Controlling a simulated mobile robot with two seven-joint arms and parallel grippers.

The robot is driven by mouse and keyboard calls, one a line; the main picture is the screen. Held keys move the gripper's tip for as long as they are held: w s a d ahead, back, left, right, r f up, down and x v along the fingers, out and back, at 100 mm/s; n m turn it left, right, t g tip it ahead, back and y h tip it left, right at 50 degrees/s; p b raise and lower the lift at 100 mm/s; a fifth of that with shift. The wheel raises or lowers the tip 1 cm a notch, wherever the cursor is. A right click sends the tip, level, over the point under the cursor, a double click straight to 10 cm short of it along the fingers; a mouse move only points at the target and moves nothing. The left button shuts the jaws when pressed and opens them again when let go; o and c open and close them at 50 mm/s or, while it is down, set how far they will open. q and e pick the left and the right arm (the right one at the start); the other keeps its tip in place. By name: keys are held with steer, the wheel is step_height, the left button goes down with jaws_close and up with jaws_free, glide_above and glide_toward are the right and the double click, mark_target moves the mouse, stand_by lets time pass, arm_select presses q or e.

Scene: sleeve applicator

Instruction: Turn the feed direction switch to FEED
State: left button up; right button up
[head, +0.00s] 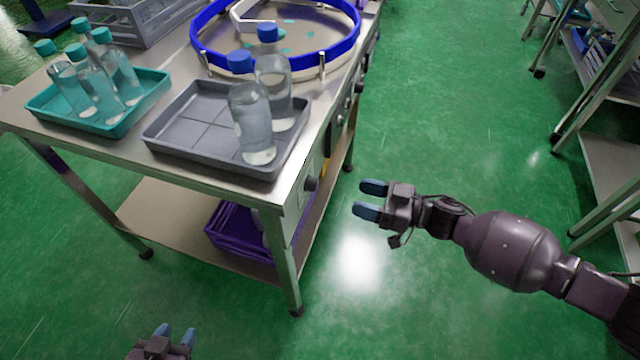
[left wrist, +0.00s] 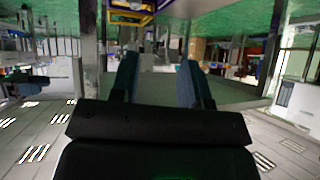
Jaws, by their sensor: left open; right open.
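A dark round knob (head: 311,183) sits on a pale panel on the right side of the steel table, near its front corner. More dark controls (head: 338,121) show farther back along that side. Which one is the feed direction switch, and where it points, I cannot tell; labels are too small to read. My right gripper (head: 370,199) is open and empty, to the right of the knob and apart from it, fingers pointing left. My left gripper (head: 175,332) is open and empty at the bottom edge, in front of the table; its fingers also show in the left wrist view (left wrist: 157,78).
The steel table (head: 190,172) carries a grey tray (head: 185,128) with two blue-capped bottles, a teal tray (head: 140,95) with several bottles, and a blue-rimmed round turntable (head: 345,55). A purple crate (head: 232,236) is on its lower shelf.

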mark_target(317, 185)
steer(key=b+x, duration=0.1)
steer(key=x, duration=0.9)
steer(key=shift+a+f, duration=0.1)
steer(key=c, duration=0.9)
